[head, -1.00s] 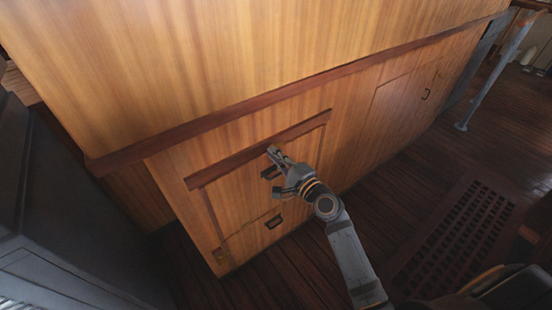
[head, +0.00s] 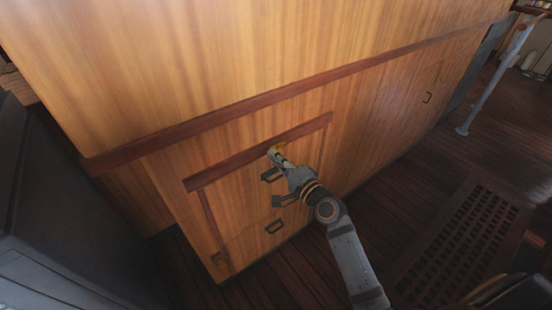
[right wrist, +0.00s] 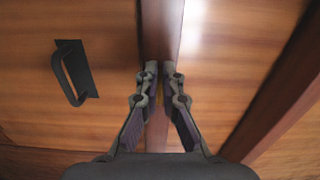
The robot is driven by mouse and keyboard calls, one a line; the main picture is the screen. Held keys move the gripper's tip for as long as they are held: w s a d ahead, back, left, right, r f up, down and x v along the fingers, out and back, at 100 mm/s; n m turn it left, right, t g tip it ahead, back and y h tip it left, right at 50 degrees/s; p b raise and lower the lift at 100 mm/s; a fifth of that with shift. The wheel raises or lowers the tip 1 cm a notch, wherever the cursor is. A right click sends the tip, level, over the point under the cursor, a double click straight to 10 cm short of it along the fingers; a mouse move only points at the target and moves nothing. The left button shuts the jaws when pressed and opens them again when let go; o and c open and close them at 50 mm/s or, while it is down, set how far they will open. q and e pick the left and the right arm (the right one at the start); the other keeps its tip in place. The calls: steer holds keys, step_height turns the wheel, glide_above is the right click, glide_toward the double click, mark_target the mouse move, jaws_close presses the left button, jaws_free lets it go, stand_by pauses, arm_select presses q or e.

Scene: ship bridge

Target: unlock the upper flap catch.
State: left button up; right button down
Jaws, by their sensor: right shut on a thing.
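The flap (head: 240,195) is a wooden panel in the cabinet's lower front, under a dark wood strip. A small yellowish piece, seemingly the upper flap catch (head: 279,146), shows at the flap's top edge. My right gripper (head: 275,155) reaches it from the lower right and is shut on it. In the right wrist view, the gripper's fingertips (right wrist: 160,72) are close together over a dark wood strip (right wrist: 161,30). They hide most of the catch, so its angle cannot be told. My left gripper is not in view.
Another handle (head: 427,97) is farther along the cabinet. A floor grating (head: 462,240) and a grey post (head: 490,90) stand right.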

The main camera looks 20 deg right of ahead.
steer(key=c, duration=1.5)
jaws_free()
steer(key=v, duration=1.2)
